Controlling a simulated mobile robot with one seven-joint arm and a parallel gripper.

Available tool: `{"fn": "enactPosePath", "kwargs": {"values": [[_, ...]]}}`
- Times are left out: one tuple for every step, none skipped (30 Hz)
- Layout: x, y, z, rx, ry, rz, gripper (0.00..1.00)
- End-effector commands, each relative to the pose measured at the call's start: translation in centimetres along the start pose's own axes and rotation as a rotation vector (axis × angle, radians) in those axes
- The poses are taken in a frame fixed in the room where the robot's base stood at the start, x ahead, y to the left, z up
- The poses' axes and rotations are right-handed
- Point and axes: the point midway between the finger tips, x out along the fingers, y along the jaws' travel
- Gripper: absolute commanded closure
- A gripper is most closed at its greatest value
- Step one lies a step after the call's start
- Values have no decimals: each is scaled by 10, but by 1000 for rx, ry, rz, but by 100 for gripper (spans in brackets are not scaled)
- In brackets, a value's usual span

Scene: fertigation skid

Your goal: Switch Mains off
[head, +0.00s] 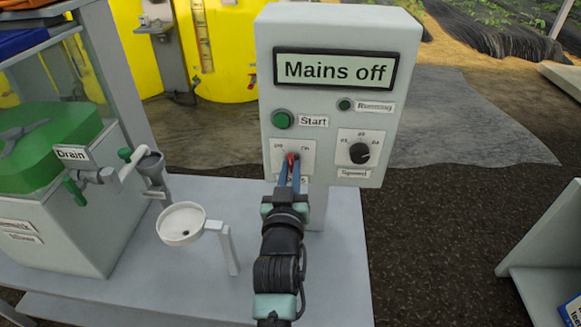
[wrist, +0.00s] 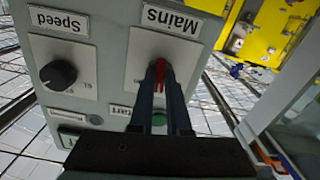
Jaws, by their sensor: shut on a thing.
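The grey control box (head: 338,60) stands on a post, and its display (head: 334,70) reads "Mains off". The red Mains switch handle (head: 292,160) sits on a white plate at the box's lower left, below the Start button. My gripper (head: 290,178) is shut on the red handle, with its two blue fingers reaching up to it. In the wrist view, which is upside down, the red handle (wrist: 160,68) shows between the fingertips under the "Mains" label (wrist: 171,19). The fingers hide part of the handle, so its exact pointing direction is hard to tell.
The green Start button (head: 283,120), an unlit-looking Running lamp (head: 344,105) and the black Speed knob (head: 359,153) are on the same face. A green-lidded tank (head: 50,150) with a Drain valve is further left.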

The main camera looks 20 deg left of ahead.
Motion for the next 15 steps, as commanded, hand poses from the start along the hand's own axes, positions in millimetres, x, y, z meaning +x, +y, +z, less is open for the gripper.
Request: {"fn": "enactPosePath", "kwargs": {"values": [[0,1,-1,-46,-2,1,100],[0,1,-1,-75,-2,0,100],[0,1,-1,-113,-3,0,100],[0,1,0,-142,-3,0,100],[0,1,0,-170,-3,1,100],[0,1,-1,-207,-3,0,100],[0,1,-1,-235,-2,0,100],[0,1,-1,-261,-2,0,100],[0,1,-1,-297,-2,0,100],[0,1,-1,-323,-3,0,100],[0,1,-1,-347,-3,0,100],[0,1,0,-379,-3,-1,100],[0,0,0,-404,-3,-1,100],[0,1,0,-426,-3,-1,100],[0,1,0,-454,-3,0,100]]}}
